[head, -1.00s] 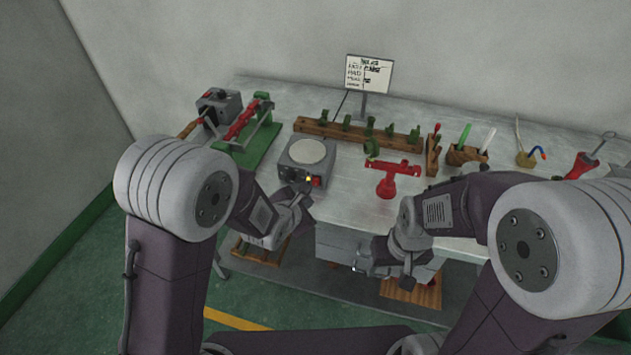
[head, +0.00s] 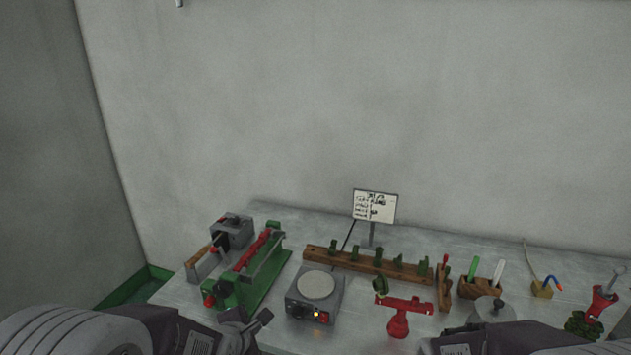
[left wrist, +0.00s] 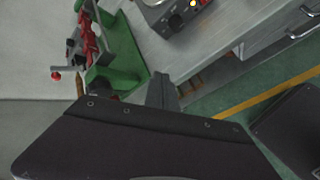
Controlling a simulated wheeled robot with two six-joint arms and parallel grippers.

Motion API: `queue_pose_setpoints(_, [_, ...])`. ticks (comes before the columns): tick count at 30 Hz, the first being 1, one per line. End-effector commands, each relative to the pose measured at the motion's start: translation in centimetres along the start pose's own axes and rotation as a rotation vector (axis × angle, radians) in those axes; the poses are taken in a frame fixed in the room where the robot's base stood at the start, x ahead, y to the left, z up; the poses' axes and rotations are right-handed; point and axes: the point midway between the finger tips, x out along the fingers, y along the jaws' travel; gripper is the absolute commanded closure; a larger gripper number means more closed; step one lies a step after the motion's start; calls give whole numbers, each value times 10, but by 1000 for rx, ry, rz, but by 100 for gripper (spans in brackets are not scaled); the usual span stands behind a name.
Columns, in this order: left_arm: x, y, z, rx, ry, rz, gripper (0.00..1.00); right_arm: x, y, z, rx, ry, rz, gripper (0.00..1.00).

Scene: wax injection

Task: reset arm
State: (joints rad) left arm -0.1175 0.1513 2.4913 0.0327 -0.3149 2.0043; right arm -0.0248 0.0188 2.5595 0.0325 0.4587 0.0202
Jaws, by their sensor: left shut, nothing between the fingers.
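My left gripper (head: 262,320) shows at the bottom of the head view, in front of the bench, between the green wax press and the grey heater. It is shut and empty. In the left wrist view its dark finger (left wrist: 162,92) points up past the dark wrist housing, beside the green base. My left arm (head: 75,335) fills the lower left corner of the head view. My right arm (head: 520,338) lies along the bottom right edge, and its gripper is out of the picture.
The bench holds a green press with a red part (head: 262,280), a grey heater (head: 315,295), a wooden rack (head: 320,256), a red stand (head: 398,322), a grey pot (head: 489,311) and a sign (head: 374,207). In the left wrist view, drawers (left wrist: 285,35) face open green floor (left wrist: 215,98).

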Motion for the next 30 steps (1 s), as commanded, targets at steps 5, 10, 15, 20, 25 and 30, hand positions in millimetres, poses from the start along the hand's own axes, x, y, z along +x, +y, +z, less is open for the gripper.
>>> queue_pose_setpoints(5, [-37, -36, -47, 603, 76, -245, 100, -9, 0, -1, 0, -1, 0, 38])
queue_pose_setpoints(10, [-70, -98, -73, 1255, -91, -560, 100, -8, 0, 0, 0, -1, 0, 38])
queue_pose_setpoints(15, [-92, -130, -84, 1668, -323, -715, 100, -8, 0, -1, 0, -1, 0, 38])
queue_pose_setpoints(20, [-95, -134, -85, 1803, -397, -724, 100, -8, 0, -1, 0, -1, 0, 38])
queue_pose_setpoints(25, [-95, -133, -85, 1808, -399, -723, 100, -8, 0, -1, 0, -1, 0, 38])
queue_pose_setpoints(30, [-95, -133, -85, 1808, -399, -723, 100, -8, 0, -1, 0, -1, 0, 38])
